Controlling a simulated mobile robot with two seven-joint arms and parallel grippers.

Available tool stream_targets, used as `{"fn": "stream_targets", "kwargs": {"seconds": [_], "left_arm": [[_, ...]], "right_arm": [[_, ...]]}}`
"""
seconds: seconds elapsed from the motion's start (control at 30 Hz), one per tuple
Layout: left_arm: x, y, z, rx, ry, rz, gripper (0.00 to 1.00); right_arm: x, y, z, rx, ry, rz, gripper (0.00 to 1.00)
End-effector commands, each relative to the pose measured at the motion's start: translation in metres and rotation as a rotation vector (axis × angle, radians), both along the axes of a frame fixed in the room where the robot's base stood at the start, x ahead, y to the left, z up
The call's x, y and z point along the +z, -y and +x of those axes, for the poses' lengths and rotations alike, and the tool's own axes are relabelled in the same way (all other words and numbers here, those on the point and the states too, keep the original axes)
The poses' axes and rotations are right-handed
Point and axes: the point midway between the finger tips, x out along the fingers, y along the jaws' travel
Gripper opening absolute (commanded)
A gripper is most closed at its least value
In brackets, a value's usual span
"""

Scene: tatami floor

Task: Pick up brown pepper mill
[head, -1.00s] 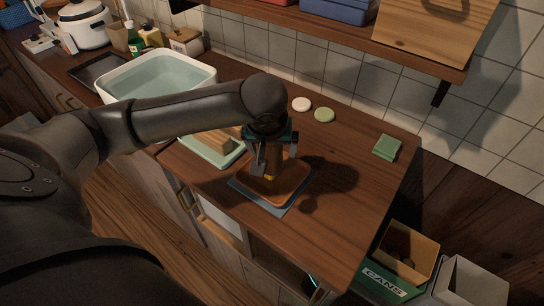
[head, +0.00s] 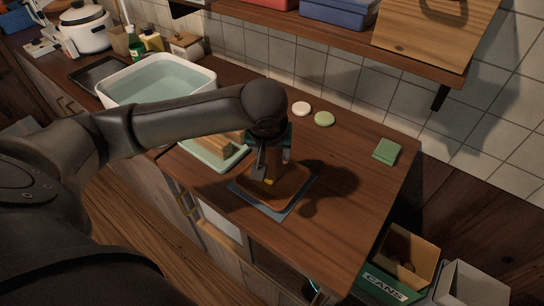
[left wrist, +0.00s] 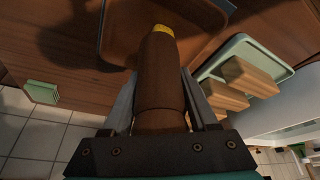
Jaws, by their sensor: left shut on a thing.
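The brown pepper mill (head: 270,168) is between the fingers of my left gripper (head: 270,163), which is shut on it from above. In the left wrist view the mill (left wrist: 160,85) runs lengthwise between the two fingers of the gripper (left wrist: 160,78), its yellow end pointing away from the palm. In the head view the yellow end is low, over the brown tray (head: 295,186). I cannot tell whether the mill touches the tray. My arm and gripper hide the mill's upper part. My right gripper is not in view.
The tray lies on a blue-grey mat (head: 283,213). Beside it, a pale green tray (head: 213,163) holds wooden blocks (left wrist: 250,75). A white water basin (head: 107,97) stands behind my arm. A green sponge (head: 387,151) and two discs lie on the counter. The right counter is mostly clear.

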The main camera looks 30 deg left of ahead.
Motion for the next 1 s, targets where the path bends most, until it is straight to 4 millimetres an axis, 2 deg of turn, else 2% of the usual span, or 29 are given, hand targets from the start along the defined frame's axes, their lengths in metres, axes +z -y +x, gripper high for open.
{"fn": "stream_targets", "kwargs": {"seconds": [0.1,0.33,0.47,0.57,0.67,1.0], "left_arm": [[0.0,0.0,0.0,0.0,-0.001,0.0,0.0],[0.001,0.0,0.0,0.0,0.0,-0.001,0.0],[0.01,0.0,0.001,0.0,0.003,-0.001,0.0],[0.027,0.0,0.001,0.0,0.003,-0.002,0.0],[0.053,0.0,0.001,-0.001,0.005,-0.002,0.0],[0.15,0.001,0.001,-0.001,0.005,-0.002,0.0]], "right_arm": [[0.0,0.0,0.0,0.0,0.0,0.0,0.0],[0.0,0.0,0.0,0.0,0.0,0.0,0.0],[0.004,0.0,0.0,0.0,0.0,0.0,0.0],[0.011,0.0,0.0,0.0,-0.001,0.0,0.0],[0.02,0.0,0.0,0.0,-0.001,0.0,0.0],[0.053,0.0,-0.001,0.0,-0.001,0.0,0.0]]}}
